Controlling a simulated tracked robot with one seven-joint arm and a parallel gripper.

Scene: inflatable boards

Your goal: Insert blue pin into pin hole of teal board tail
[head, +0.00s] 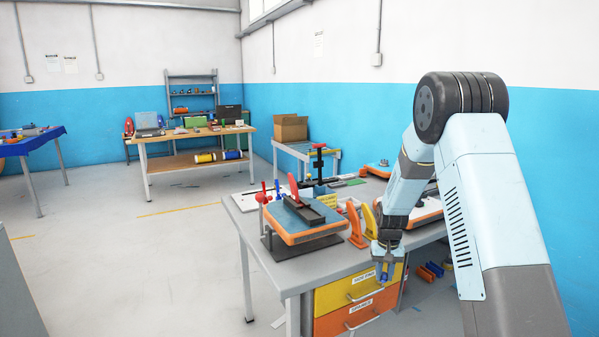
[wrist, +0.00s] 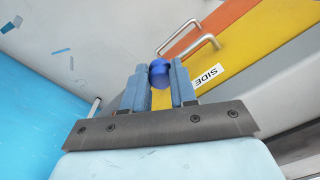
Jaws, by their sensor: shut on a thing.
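My gripper (head: 386,273) is beyond the front edge of the workbench, in front of the yellow drawer. It is shut on a blue pin (wrist: 158,74), whose rounded end shows between the blue fingers in the wrist view. An orange-rimmed board with a blue-teal top (head: 283,214) rests on a stand on the bench, left of my gripper and apart from it. A dark bar and a red upright piece are on top of it. I cannot make out a pin hole in it.
The workbench (head: 240,222) also carries orange and yellow fins (head: 356,226) between the board and my arm. A yellow drawer (head: 335,291) and an orange drawer (head: 340,321) with handles are below. Another orange-rimmed board is partly behind my arm. Open floor lies left.

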